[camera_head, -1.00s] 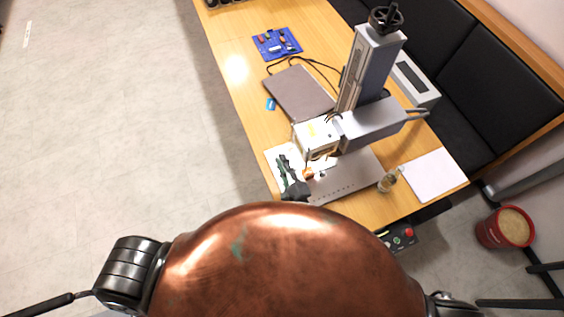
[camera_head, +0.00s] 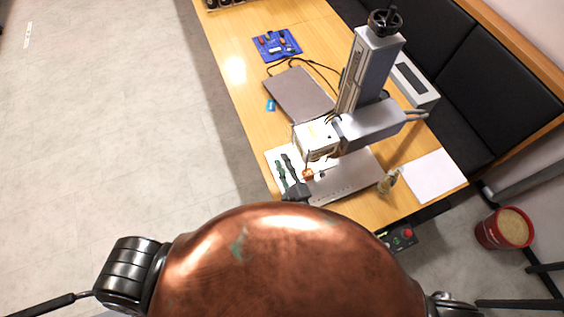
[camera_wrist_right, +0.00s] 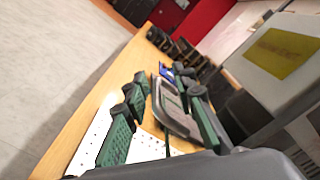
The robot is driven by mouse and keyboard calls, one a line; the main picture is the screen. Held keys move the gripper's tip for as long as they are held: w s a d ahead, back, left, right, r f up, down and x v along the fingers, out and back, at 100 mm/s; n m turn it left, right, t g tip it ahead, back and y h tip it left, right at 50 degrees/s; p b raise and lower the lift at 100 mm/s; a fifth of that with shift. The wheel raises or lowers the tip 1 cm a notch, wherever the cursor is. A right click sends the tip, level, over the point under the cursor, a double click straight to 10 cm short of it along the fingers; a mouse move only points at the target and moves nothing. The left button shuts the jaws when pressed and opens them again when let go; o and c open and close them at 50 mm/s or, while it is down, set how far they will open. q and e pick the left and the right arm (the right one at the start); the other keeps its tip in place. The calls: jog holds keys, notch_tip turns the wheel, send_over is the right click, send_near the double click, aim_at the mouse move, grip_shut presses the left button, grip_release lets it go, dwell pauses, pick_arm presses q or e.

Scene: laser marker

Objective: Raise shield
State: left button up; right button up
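The laser marker (camera_head: 369,125) is a grey machine with a tall column and a horizontal arm on the table. At its front end hangs a pale box-shaped housing (camera_head: 312,138), apparently the shield, above the perforated base plate (camera_head: 345,178). In the right wrist view the housing (camera_wrist_right: 285,60) is large at the right, with a yellow label. My right gripper (camera_head: 284,159) is over the plate's left part, left of the housing and apart from it. Its green-padded fingers (camera_wrist_right: 165,88) are spread with nothing between them. My left gripper is out of view.
A grey laptop-like slab (camera_head: 300,94) and a blue mat with small tools (camera_head: 277,45) lie farther back. A small glass-like object (camera_head: 387,181) and white paper (camera_head: 433,176) are at the right. A control box with a red button (camera_head: 402,237) is at the table's front edge.

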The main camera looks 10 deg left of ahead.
jog(key=v, duration=1.1)
jog(key=shift+s+d, duration=0.2)
jog(key=shift+s, duration=0.15)
jog(key=shift+f, duration=0.1)
